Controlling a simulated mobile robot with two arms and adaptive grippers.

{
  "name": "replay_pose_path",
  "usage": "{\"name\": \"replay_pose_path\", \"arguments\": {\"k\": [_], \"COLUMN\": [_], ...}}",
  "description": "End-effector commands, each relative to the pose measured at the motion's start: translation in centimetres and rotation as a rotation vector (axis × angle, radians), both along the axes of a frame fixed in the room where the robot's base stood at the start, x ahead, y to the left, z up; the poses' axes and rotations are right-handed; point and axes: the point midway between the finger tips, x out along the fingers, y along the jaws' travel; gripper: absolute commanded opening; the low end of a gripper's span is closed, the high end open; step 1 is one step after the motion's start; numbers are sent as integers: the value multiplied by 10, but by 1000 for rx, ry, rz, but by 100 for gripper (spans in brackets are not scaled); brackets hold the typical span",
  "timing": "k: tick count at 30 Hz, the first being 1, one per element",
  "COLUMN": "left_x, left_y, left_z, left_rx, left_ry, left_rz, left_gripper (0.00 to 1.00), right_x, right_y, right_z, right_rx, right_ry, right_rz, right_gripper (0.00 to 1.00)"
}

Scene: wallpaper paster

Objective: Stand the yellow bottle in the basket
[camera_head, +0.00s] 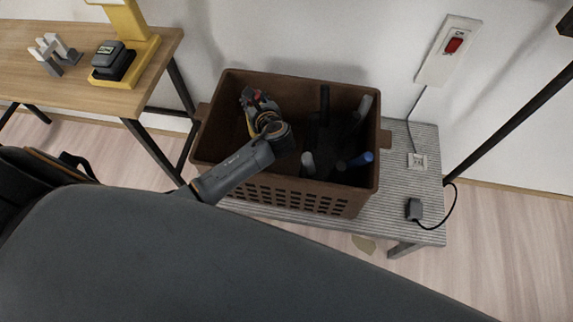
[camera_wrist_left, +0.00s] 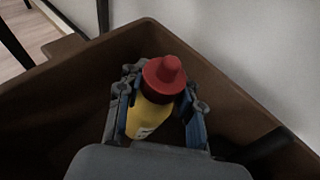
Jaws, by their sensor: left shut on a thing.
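The brown basket (camera_head: 300,82) stands on a grey ridged bench, and its walls (camera_wrist_left: 75,85) surround my gripper in the left wrist view. My left gripper (camera_head: 255,104) is inside the left part of the basket, near its back left corner. In the left wrist view, my left gripper (camera_wrist_left: 160,103) is shut on the yellow bottle (camera_wrist_left: 146,118), with a finger on each side below its red cap (camera_wrist_left: 165,76). The cap points up toward the camera. The bottle's base is hidden, so I cannot tell whether it touches the basket floor. My right gripper is not in view.
Several dark-handled items, one with a blue end (camera_head: 362,158), fill the right part of the basket. The grey bench (camera_head: 395,200) carries a cable plug (camera_head: 414,209) at right. A wooden table (camera_head: 60,85) with a yellow-and-black device stands at left. A wall is behind.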

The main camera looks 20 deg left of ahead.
Motion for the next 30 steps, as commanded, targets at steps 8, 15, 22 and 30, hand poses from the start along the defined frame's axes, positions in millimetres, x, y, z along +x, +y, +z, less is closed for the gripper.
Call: {"name": "replay_pose_path", "arguments": {"k": [8, 15, 22, 30], "left_x": [14, 14, 14, 14], "left_y": [9, 9, 9, 9], "left_z": [-21, -61, -88, -104], "left_rx": [2, 2, 3, 0], "left_ry": [3, 1, 2, -1], "left_rz": [72, 70, 69, 68], "left_gripper": [0, 0, 0, 0], "right_x": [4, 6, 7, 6], "right_y": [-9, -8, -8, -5], "right_z": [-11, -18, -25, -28], "right_rx": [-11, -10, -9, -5], "right_ry": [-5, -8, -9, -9], "right_rz": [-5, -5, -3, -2], "right_gripper": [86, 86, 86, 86]}}
